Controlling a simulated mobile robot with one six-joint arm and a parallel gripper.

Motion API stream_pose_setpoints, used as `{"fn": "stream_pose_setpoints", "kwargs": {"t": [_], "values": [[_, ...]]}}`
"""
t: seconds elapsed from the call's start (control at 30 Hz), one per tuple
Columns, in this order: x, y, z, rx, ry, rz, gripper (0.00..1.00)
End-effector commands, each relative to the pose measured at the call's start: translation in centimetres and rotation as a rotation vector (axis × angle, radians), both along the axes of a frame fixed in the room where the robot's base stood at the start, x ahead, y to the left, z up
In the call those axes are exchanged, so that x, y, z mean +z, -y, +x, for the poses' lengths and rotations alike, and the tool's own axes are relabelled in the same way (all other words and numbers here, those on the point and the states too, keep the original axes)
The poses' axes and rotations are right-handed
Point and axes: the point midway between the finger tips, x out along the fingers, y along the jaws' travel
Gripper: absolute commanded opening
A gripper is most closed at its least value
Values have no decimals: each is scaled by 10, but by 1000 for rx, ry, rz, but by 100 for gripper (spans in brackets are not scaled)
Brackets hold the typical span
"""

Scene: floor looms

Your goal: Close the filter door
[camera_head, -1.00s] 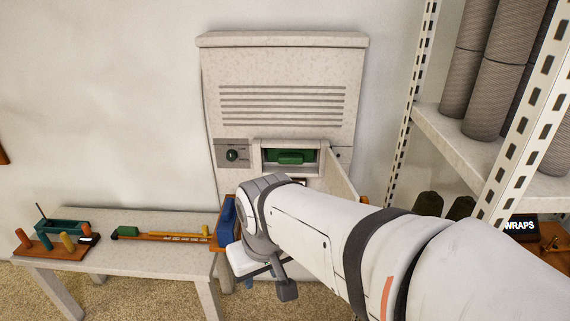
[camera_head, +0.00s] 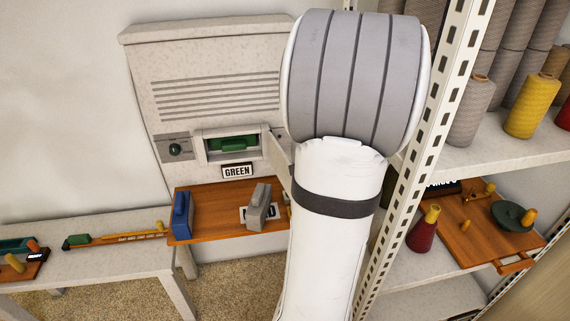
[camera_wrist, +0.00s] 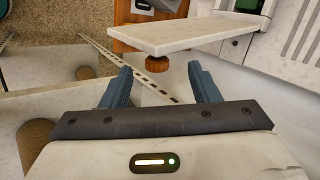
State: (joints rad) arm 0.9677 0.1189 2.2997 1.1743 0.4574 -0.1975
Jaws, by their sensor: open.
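The filter door (camera_head: 279,152) is a pale panel swung open at the right side of the filter opening in the grey wall unit. A green filter (camera_head: 233,144) sits inside the opening. In the wrist view the door (camera_wrist: 185,33) is a pale slab across the upper middle, with an orange-brown knob (camera_wrist: 158,63) on its near face. My gripper (camera_wrist: 159,68) is open and empty, its two blue fingers pointing toward the door. The knob appears between the fingertips in the picture; I see no contact. In the head view my arm hides the gripper and part of the door's surroundings.
A wooden shelf (camera_head: 212,238) below the opening holds a blue block (camera_head: 182,215) and a grey block (camera_head: 258,207). A GREEN sign (camera_head: 237,171) is above it. A metal rack (camera_head: 440,140) with yarn cones stands close on the right. A low bench (camera_head: 120,266) is at left.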

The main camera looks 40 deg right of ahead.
Motion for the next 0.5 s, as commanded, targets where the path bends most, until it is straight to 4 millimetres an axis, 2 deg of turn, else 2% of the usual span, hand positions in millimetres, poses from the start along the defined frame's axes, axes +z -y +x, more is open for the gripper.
{"fn": "stream_pose_setpoints", "kwargs": {"t": [0.03, 0.1, 0.2, 0.5], "values": [[-1, 10, -5, -40, 4, 8, 55], [-3, 19, -9, -77, 8, 14, 55], [-9, 25, -9, -99, 11, 20, 55], [-46, 32, 18, -94, 10, 21, 55]]}}
